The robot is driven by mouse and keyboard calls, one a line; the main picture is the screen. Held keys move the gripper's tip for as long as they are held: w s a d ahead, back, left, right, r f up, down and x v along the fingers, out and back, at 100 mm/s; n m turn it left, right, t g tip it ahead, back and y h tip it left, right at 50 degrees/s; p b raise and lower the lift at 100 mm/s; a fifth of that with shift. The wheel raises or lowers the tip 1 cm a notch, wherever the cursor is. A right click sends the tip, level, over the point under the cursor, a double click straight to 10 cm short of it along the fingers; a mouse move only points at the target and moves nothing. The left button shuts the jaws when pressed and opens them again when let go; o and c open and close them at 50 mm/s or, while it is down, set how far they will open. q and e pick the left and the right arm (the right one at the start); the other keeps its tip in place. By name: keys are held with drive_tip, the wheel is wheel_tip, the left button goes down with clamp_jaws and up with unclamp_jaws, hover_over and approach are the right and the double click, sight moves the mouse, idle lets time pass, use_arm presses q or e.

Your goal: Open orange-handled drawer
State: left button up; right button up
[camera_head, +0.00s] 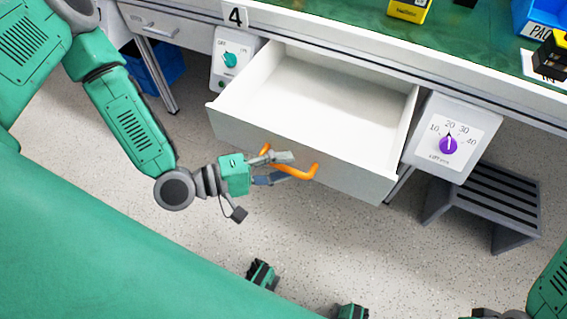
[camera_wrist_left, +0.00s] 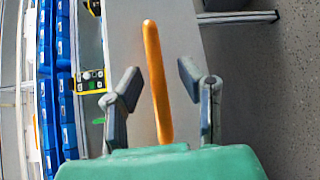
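The white drawer (camera_head: 310,95) under the bench is pulled well out, and its empty inside shows in the head view. Its orange handle (camera_head: 301,173) is on the front panel. My left gripper (camera_head: 281,168) is at the handle, with part of the handle hidden behind it. In the left wrist view the orange handle (camera_wrist_left: 157,80) runs between the two spread fingers of my left gripper (camera_wrist_left: 160,85), with gaps on both sides. My right gripper does not clearly show; only a bit of my right arm is at the lower right edge of the head view.
A white box with a teal knob (camera_head: 231,60) is left of the drawer, and one with a purple knob (camera_head: 448,145) is right. A dark slatted step (camera_head: 490,200) stands on the floor at right. The green bench top (camera_head: 340,25) carries bins and yellow-black items.

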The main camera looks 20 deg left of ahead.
use_arm(q)
drive_tip(key=v, duration=1.1)
drive_tip(key=shift+s+a, duration=0.25)
wheel_tip(320, 180, down, 6)
drive_tip(key=s+d+m+g+y+p, duration=0.2)
drive_tip(key=m+g+y+p, duration=0.2)
drive_tip(key=m+g+y, duration=0.15)
drive_tip(key=s+a+m+g+y+p, duration=0.3)
drive_tip(key=s+a+m+g+y, duration=0.2)
drive_tip(key=a+y, duration=0.1)
drive_tip(key=shift+a+f+y, duration=0.15)
drive_tip(key=shift+a+y, duration=0.1)
drive_tip(key=shift+y, duration=0.1)
drive_tip(key=shift+w, duration=0.1)
